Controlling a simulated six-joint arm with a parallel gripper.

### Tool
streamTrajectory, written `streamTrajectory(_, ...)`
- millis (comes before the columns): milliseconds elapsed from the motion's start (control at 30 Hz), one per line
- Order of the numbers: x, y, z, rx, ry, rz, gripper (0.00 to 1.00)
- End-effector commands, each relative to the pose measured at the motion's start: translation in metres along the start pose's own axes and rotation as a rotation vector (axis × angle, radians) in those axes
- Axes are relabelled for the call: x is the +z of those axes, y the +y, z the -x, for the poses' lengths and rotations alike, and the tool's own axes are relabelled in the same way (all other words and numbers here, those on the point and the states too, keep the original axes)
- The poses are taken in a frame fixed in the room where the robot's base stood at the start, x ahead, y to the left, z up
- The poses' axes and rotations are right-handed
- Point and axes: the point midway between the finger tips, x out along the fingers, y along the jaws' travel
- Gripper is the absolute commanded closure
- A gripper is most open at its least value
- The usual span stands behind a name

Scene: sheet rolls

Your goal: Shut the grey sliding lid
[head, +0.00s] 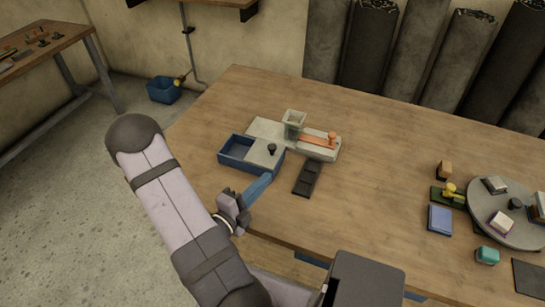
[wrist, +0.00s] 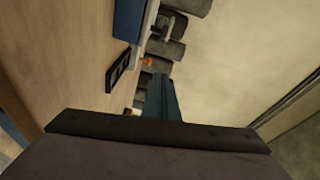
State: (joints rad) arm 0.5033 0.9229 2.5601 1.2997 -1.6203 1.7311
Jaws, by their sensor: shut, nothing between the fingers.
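The blue box (head: 226,163) stands on the table left of centre in the head view. Its grey sliding lid (head: 262,158) with a black knob covers the right part, and the left part is open and looks empty. My gripper (head: 265,180) has blue fingers, shut and empty, near the box's front right corner; I cannot tell whether they touch it. In the wrist view the fingers (wrist: 163,98) point away from the camera, and a blue wall, likely the box (wrist: 129,18), shows at the top. The lid cannot be made out there.
Behind the box is a pale fixture (head: 323,153) with a hopper and an orange slider (head: 318,138). A dark panel (head: 307,179) lies right of my gripper. A grey turntable (head: 505,232) with blocks stands at right. The table's middle is clear.

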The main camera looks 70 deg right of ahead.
Motion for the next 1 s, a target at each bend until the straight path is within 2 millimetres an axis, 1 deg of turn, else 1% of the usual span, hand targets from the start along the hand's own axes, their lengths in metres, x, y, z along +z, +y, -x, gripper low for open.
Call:
streamTrajectory(167,-0.001,0.002,-0.017,-0.001,0.006,-0.003,1.00)
streamTrajectory(400,-0.001,0.004,-0.047,-0.003,0.005,-0.005,1.00)
streamTrajectory(467,0.001,0.006,-0.053,0.000,0.004,-0.007,1.00)
streamTrajectory(633,-0.001,0.004,-0.070,-0.003,0.003,-0.004,1.00)
streamTrajectory(700,-0.002,-0.002,-0.080,0.000,0.004,0.000,1.00)
streamTrajectory(800,-0.002,-0.002,-0.093,0.000,0.004,0.002,1.00)
streamTrajectory(833,0.000,-0.002,-0.096,-0.001,0.002,0.002,1.00)
streamTrajectory(900,0.012,-0.002,-0.096,-0.002,-0.004,0.001,1.00)
streamTrajectory(1000,0.023,-0.002,-0.098,-0.001,-0.004,0.001,1.00)
